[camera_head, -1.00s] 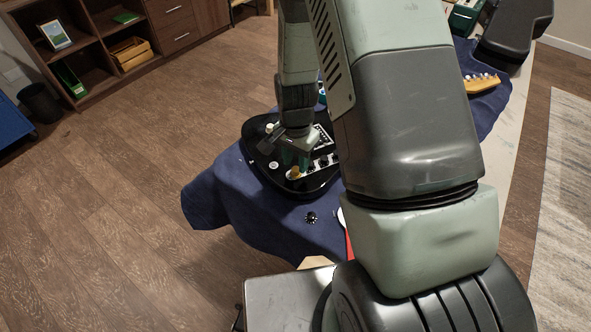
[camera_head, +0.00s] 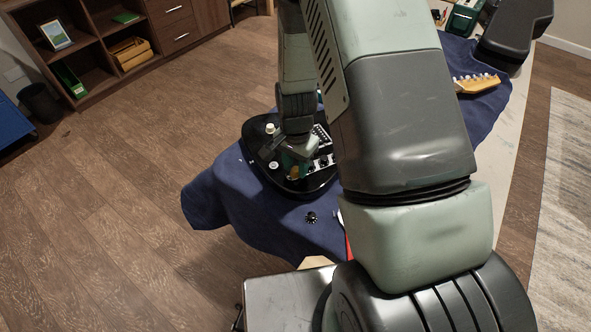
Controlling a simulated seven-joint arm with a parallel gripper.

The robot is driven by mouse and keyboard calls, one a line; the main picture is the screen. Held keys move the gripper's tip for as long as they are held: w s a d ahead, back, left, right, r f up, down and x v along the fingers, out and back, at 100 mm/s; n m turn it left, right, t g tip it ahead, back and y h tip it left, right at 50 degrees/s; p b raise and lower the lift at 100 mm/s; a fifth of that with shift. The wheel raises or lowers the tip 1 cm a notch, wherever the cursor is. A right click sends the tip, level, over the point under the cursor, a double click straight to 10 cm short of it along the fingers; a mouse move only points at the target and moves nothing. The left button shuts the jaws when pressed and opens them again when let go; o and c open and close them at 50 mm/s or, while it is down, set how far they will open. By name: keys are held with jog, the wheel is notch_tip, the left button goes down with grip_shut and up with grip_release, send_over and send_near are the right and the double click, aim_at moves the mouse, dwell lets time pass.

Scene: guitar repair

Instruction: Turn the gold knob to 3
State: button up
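The black guitar body (camera_head: 262,135) lies on a dark blue cloth on the table. The gold knob (camera_head: 294,172) shows at the lower end of the control plate on the body. My gripper (camera_head: 291,165) points down right at the gold knob and partly covers it. The view is too small to tell whether the fingers touch the knob or are closed on it. The knob's number marks cannot be read.
The dark blue cloth (camera_head: 225,200) hangs over the table edge. A loose black knob (camera_head: 311,217) lies on it. A pale knob (camera_head: 270,128) and another (camera_head: 273,165) sit on the body. The headstock (camera_head: 476,84) lies at the right. My arm hides the middle.

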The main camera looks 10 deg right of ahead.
jog(key=shift+f, duration=0.4)
jog(key=shift+r, duration=0.15)
dwell(0.4)
